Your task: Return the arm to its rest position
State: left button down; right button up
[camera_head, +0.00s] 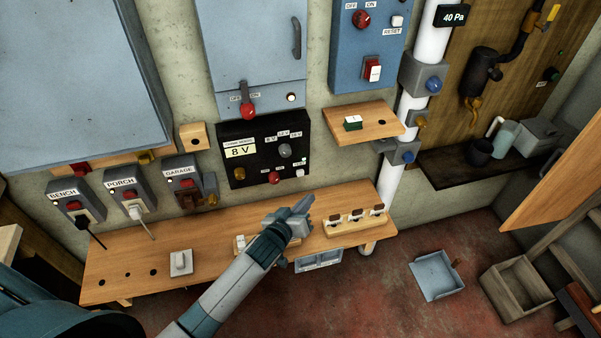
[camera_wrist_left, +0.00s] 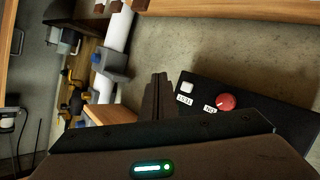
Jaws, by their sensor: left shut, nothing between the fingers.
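My left arm reaches in from the bottom of the head view, and its gripper (camera_head: 301,207) hangs over the wooden bench (camera_head: 215,239). Its fingers are shut with nothing between them and point up and to the right. They are near the lower right of the black panel (camera_head: 262,152) reading 8 V, apparently apart from it. In the left wrist view the closed fingers (camera_wrist_left: 158,95) stand next to the black panel (camera_wrist_left: 262,120), with a red knob (camera_wrist_left: 226,102) and a white button (camera_wrist_left: 187,88) beside them. My right gripper is in neither view.
A wooden block with several dark-topped pieces (camera_head: 356,221) sits right of the gripper on the bench. A white switch plate (camera_head: 181,262) lies to the left. A white vertical pipe (camera_head: 409,128) and a small wooden shelf (camera_head: 371,128) stand close by. A blue tray (camera_head: 436,277) lies on the floor.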

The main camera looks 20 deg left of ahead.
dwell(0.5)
